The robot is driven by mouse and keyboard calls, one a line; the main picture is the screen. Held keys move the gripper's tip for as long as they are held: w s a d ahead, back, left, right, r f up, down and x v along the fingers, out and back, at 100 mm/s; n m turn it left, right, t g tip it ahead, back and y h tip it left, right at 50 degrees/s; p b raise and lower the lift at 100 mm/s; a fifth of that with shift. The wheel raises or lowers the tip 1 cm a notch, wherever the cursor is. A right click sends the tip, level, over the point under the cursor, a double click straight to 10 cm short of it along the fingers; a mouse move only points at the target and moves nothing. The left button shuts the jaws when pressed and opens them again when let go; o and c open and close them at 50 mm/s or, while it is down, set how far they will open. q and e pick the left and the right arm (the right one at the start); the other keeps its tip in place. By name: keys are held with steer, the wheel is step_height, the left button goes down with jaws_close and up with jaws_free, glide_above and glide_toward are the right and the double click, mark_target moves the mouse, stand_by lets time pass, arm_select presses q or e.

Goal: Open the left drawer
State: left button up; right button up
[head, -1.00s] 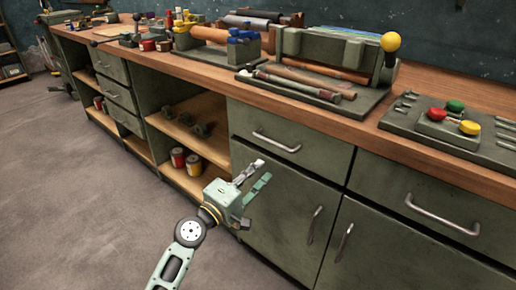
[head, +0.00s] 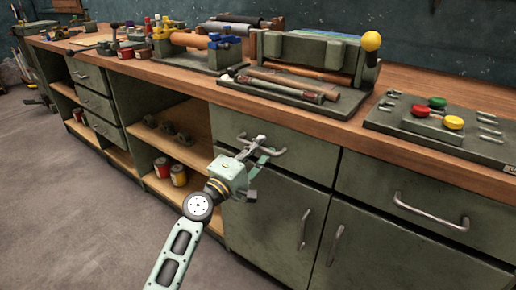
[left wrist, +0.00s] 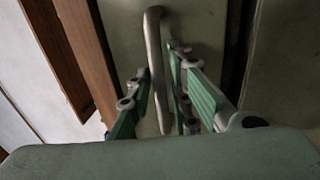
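The left drawer (head: 305,165) is a grey-green front under the wooden worktop, and it looks shut, flush with the cabinet. Its metal bar handle (head: 278,152) is partly hidden by my left gripper (head: 259,148). In the left wrist view the handle (left wrist: 154,40) runs between the two green-padded fingers of the gripper (left wrist: 159,68). The fingers are apart, with a visible gap on the left side of the bar. I cannot tell whether the right finger touches it. My right gripper is in neither view.
A cabinet door (head: 265,225) lies below the drawer, and another drawer (head: 390,180) is to the right. Open shelves with red and yellow cans (head: 178,175) are to the left. A press (head: 310,60) and a tray with coloured knobs (head: 400,125) stand on the worktop (head: 350,130).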

arm_select(q)
jaws_close()
steer(key=shift+s+a, duration=0.1)
steer(key=shift+s, duration=0.05)
stand_by(0.4)
